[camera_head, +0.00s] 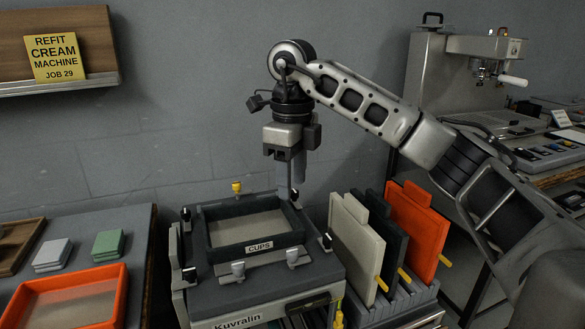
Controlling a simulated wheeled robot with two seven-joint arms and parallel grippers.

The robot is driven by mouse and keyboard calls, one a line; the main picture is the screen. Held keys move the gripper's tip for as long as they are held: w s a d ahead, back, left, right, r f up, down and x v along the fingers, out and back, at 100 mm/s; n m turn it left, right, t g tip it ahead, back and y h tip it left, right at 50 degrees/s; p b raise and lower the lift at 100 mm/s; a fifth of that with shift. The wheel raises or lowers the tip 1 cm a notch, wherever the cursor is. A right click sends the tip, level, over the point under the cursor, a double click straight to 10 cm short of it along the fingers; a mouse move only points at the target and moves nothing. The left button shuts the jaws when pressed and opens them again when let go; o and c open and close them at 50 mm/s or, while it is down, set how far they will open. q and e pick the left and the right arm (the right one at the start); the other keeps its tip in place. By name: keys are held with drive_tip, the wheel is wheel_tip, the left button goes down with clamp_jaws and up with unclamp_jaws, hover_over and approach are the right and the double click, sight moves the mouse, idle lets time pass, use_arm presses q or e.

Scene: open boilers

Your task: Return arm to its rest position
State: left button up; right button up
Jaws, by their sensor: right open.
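My right arm comes in from the right and arches over the grey Kuvralin machine (265,285). My right gripper (291,190) points down at the back right of the machine's top, by the rim of the dark open tray labelled CUPS (258,249). Its jaws are open and I see nothing held between them. Whether the fingers touch the tray rim is hard to tell. The tray looks empty inside. My left gripper is not in view.
A rack right of the machine holds upright cream (352,245), dark and orange (416,225) panels. An orange tray (120,300) and green (108,243) and grey blocks lie on the left table. A shelf with a yellow sign (56,57) hangs upper left. A coffee machine (428,70) stands at back right.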

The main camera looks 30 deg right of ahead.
drive_tip(key=shift+r, duration=0.3)
